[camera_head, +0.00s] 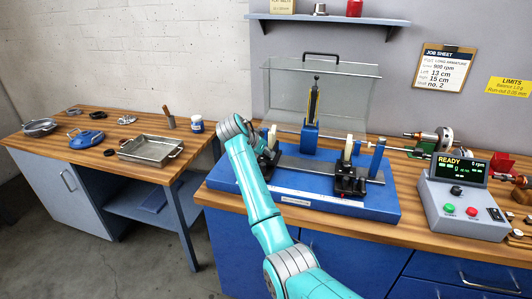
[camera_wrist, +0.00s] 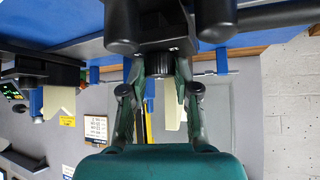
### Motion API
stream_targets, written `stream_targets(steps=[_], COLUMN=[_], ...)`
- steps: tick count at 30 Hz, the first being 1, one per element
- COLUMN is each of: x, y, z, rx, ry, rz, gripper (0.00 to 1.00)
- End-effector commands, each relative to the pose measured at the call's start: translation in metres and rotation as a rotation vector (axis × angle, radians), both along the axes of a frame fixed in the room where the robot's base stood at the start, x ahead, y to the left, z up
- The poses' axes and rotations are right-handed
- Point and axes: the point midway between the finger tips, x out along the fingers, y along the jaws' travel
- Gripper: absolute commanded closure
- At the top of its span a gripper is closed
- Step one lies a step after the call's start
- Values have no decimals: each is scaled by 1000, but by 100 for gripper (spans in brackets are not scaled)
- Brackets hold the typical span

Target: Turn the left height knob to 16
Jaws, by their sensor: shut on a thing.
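The blue balancing machine (camera_head: 300,200) stands on the right bench with a left support and a right support (camera_head: 350,175) on its rails. The left support (camera_head: 268,160) is partly hidden by my arm in the head view. In the wrist view my gripper (camera_wrist: 160,68) has its two fingers closed on a dark knob-like part (camera_wrist: 168,62) below a black block. I take this part for the left height knob. No scale or number on it is readable. In the head view my gripper is hidden behind my wrist.
A clear guard (camera_head: 320,85) stands behind the rails. A control box (camera_head: 462,205) reading READY is at right. A job sheet (camera_head: 443,68) on the wall shows left 13 cm and right 15 cm. A metal tray (camera_head: 150,150) sits on the left bench.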

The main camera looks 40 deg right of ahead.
Motion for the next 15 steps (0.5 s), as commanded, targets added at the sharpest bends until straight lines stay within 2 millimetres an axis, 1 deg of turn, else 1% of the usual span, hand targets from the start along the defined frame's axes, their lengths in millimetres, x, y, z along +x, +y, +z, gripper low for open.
stream_targets(steps=[10,11,12,13,14,15], x=[0,0,0,0,0,0], y=[0,0,0,0,0,0], z=[0,0,-1,0,0,0], rx=[2,2,2,1,1,1], ry=[1,1,1,0,0,0], rz=[-1,-1,-1,-1,-1,-1], gripper=[100,65,55,47,44,44])
